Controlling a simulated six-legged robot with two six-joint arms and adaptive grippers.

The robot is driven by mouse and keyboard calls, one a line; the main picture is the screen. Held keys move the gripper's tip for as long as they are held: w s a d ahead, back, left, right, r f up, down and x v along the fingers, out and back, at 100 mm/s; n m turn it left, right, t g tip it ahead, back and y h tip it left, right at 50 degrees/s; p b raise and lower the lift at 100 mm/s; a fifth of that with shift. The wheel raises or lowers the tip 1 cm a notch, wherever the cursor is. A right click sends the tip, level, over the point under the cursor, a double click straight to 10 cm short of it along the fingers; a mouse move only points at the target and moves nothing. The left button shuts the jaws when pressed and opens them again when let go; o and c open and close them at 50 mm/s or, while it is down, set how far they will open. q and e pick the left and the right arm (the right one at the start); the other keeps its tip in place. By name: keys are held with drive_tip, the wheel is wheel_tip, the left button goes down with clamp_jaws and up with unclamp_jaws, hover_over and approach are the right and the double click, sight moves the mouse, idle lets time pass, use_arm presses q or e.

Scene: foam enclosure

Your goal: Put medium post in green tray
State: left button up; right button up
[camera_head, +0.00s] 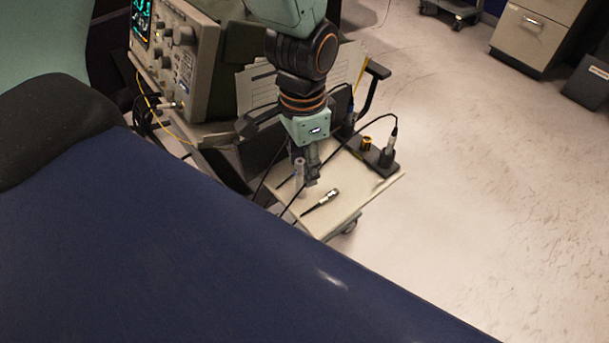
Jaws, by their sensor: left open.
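My left gripper (309,172) reaches down from the top over a small white-topped cart (345,185). It is open, with its fingers pointing down close above the cart top. A pale upright cylinder (299,172), possibly a post, shows right beside the fingers; I cannot tell whether they touch. A slim silver and black piece (321,201) lies on the cart top in front of the gripper. A short brass-coloured cylinder (366,143) stands on a black base at the back right. I cannot make out which piece is the medium post, or a green tray. My right gripper is not in view.
An oscilloscope (185,62) with a lit screen stands at the upper left, with cables. A dark plug (388,152) with a black cable stands near the cart's right edge. A drawer cabinet (535,35) stands far right.

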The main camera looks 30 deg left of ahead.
sight(301, 185)
use_arm(q)
drive_tip(key=f+b, duration=0.1)
drive_tip(key=f, duration=0.1)
drive_tip(key=f+b, duration=0.1)
drive_tip(key=f, duration=0.2)
drive_tip(key=a+f+b, duration=0.1)
drive_tip(key=f, duration=0.2)
drive_tip(key=shift+w, duration=0.15)
drive_tip(key=shift+d+r, duration=0.1)
drive_tip(key=shift+c, duration=0.3)
clamp_jaws()
